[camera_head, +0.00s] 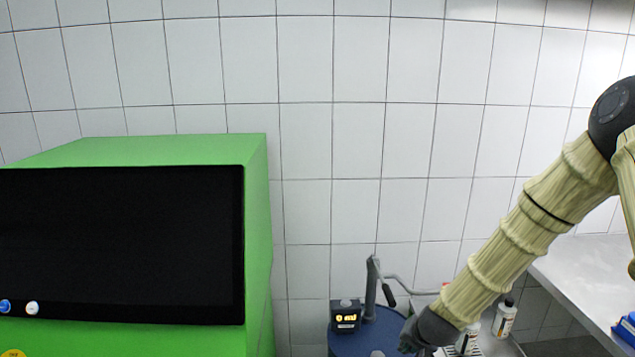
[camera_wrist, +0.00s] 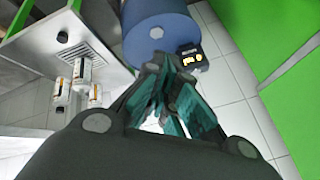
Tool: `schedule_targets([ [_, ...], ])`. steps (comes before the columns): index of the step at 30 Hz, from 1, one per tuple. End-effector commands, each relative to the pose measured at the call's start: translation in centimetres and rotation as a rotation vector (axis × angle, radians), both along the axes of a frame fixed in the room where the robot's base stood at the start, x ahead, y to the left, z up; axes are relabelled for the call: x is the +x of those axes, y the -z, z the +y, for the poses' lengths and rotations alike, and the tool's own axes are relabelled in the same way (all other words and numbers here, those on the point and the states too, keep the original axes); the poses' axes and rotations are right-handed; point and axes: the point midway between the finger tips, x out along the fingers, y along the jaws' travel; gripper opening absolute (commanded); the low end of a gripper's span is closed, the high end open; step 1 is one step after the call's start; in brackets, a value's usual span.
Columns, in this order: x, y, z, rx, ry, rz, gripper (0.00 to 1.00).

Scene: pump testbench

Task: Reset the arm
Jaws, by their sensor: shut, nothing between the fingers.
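In the wrist view my gripper (camera_wrist: 168,68) is shut and empty. Its fingertips appear in front of the near edge of a blue drum (camera_wrist: 158,24). I cannot tell whether they touch it. The drum also shows low in the head view (camera_head: 352,344), partly hidden by my arm.
A small meter (camera_head: 345,316) and a hand pump (camera_head: 372,285) stand on the drum. White bottles (camera_head: 504,318) stand beside a drain grate (camera_wrist: 78,52) on a metal surface. A green machine (camera_head: 257,230) with a black screen fills the left. The tiled wall area between is clear.

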Motion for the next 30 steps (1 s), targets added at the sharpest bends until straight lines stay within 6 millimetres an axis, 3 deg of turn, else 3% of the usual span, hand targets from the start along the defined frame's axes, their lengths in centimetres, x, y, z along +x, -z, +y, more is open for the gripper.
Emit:
schedule_targets([
  [5,-4.9,6.7,0.6,-0.055,-0.060,0.079,0.00],
  [8,-8.8,11.0,0.7,-0.092,-0.107,0.134,0.00],
  [12,-14.9,16.4,0.8,-0.136,-0.177,0.215,0.00],
  [18,-24.4,23.0,0.8,-0.184,-0.290,0.332,0.00],
  [24,-34.3,27.6,0.8,-0.207,-0.409,0.449,0.00],
  [27,-38.2,28.8,0.8,-0.209,-0.456,0.493,0.00],
  [30,-40.8,29.4,0.8,-0.208,-0.488,0.523,0.00],
])
